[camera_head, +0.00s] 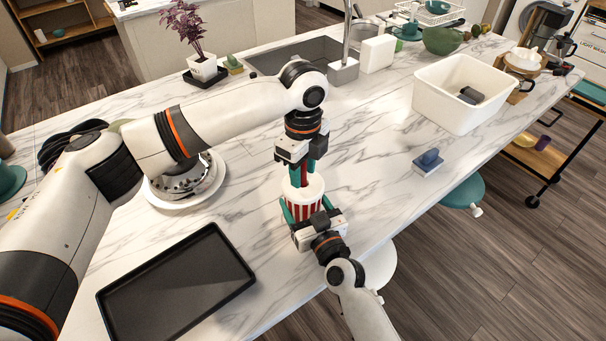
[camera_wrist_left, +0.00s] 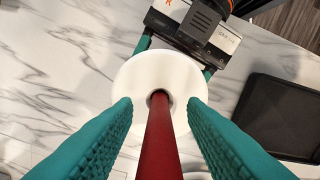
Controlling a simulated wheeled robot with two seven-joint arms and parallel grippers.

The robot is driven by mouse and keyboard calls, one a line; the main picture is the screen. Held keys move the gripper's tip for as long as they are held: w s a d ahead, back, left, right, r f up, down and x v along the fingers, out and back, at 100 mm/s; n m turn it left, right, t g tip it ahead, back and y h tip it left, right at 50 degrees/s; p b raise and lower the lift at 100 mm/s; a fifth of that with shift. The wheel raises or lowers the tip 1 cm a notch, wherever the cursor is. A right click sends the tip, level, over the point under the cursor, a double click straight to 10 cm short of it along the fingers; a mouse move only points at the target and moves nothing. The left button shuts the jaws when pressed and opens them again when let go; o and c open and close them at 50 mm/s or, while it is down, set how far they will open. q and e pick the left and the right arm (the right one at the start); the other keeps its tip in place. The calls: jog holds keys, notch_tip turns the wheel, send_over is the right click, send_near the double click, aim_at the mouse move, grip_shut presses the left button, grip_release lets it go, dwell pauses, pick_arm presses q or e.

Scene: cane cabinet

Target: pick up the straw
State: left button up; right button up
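The dark red straw (camera_wrist_left: 160,140) stands in the hole of a white lid on a red-and-white striped cup (camera_head: 303,209). In the left wrist view, the white lid (camera_wrist_left: 127,82) is round and hides the cup's body. My left gripper (camera_head: 302,176) points down above the lid, with the straw between its teal fingers (camera_wrist_left: 160,106). A gap shows on each side of the straw, so these fingers are open. My right gripper (camera_head: 304,206) comes from the near side, and its teal fingers clasp the cup from both sides.
A black tray (camera_head: 178,284) lies on the marble counter at the near left. A white plate with a round metal item (camera_head: 186,180) is behind my left arm. A white bin (camera_head: 441,95) and a small blue-grey item (camera_head: 429,162) are at the right. A sink is at the back.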

pick_arm(q)
jog(key=shift+f, duration=0.15)
grip_shut()
notch_tip(320, 180, up, 10)
jog(key=shift+r, duration=0.1)
dwell(0.6)
